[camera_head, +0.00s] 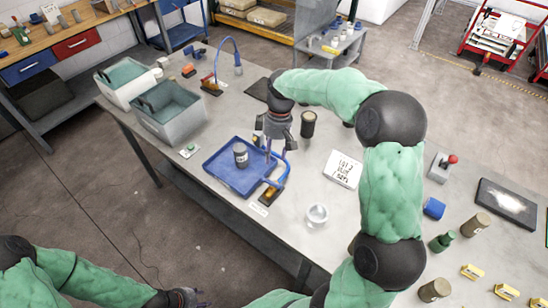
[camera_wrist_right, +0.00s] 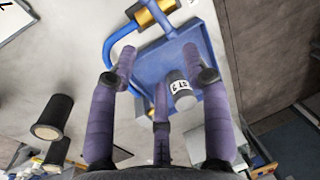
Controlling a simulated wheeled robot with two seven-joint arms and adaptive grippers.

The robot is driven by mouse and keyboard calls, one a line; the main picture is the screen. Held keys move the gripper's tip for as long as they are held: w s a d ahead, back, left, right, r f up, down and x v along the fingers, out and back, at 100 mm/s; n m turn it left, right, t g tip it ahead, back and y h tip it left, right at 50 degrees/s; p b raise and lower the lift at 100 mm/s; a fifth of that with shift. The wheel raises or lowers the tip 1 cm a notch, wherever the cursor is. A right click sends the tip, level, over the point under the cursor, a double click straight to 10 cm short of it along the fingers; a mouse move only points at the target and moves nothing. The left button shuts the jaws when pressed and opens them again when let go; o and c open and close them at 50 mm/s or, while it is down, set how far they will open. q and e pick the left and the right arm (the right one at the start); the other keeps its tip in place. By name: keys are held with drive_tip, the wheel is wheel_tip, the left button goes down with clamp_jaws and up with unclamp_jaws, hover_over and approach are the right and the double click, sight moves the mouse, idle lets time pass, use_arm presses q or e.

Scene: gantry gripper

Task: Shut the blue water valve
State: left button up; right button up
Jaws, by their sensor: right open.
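The blue valve fitting has a brass-coloured body (camera_head: 269,194) and a curved blue pipe (camera_head: 286,172). It stands at the right edge of the blue tray (camera_head: 222,176). In the right wrist view its brass body (camera_wrist_right: 156,13) lies at the top, with the blue pipe (camera_wrist_right: 108,45) to its left. My right gripper (camera_head: 277,148) hangs above the tray's far right part. Its purple fingers (camera_wrist_right: 160,72) are spread and hold nothing. I cannot tell the valve handle's position. My left gripper (camera_head: 198,298) is low at the bottom edge, away from the table; its opening is unclear.
A white sign (camera_head: 343,169) and a glass (camera_head: 317,214) are nearby. Another blue hose fitting (camera_head: 212,85) stands farther back, beside grey bins (camera_head: 183,129).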

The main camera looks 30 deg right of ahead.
sight(271, 184)
drive_tip(key=shift+n, duration=0.4)
drive_tip(key=s+f+p, duration=0.1)
drive_tip(key=f, duration=0.2)
drive_tip(key=s+f+p, duration=0.1)
drive_tip(key=f, duration=0.3)
drive_tip(key=s+f+p, duration=0.1)
drive_tip(key=f+p, duration=0.1)
drive_tip(key=f, duration=0.2)
drive_tip(key=shift+s+a+f, duration=0.2)
drive_tip(key=shift+a+f, duration=0.05)
drive_tip(key=shift+a, duration=0.1)
drive_tip(key=shift+c, duration=0.2)
